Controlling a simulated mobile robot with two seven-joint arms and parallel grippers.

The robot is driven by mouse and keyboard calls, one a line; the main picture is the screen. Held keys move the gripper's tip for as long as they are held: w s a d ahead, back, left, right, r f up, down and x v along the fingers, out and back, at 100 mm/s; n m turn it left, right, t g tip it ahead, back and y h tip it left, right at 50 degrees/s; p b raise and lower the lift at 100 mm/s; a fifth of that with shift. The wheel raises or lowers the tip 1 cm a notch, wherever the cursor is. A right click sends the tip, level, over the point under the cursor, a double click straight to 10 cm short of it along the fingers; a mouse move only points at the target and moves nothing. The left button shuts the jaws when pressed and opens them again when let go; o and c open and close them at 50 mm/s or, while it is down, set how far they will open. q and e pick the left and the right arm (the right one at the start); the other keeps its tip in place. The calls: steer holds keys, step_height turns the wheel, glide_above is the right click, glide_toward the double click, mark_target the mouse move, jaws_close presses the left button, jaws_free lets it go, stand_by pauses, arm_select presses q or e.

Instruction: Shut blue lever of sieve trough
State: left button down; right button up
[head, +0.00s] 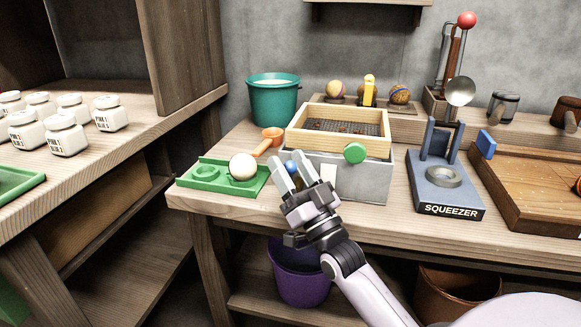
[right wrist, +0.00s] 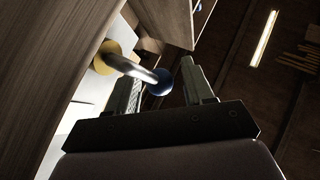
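The sieve trough (head: 372,180) is a grey box with a wooden sieve frame (head: 318,138) on top and a green knob (head: 355,153) at its front right. Its blue lever knob (head: 291,167) shows at the trough's front left, partly hidden by my fingers. In the right wrist view the blue ball (right wrist: 161,82) tops a bent metal rod rising from a yellow collar. My right gripper (head: 289,164) is open, with the ball between its fingers (right wrist: 168,85); the ball is closer to the left finger, and contact is unclear. My left gripper is not in view.
A green tray (head: 208,174) with a pale ball (head: 243,167) and an orange scoop (head: 268,143) lie left of the trough. A teal bucket (head: 273,104) stands behind. A blue squeezer (head: 447,190) stands to the right. A purple bucket (head: 300,282) sits below the tabletop.

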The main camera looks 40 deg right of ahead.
steer(key=shift+r, duration=0.15)
steer(key=shift+r, duration=0.35)
arm_select(q)
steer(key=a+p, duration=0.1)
steer(key=p, duration=0.1)
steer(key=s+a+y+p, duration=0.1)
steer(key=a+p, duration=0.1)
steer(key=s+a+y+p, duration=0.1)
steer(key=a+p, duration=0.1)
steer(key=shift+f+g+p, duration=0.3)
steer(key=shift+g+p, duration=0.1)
arm_select(e)
step_height(320, 180, up, 19)
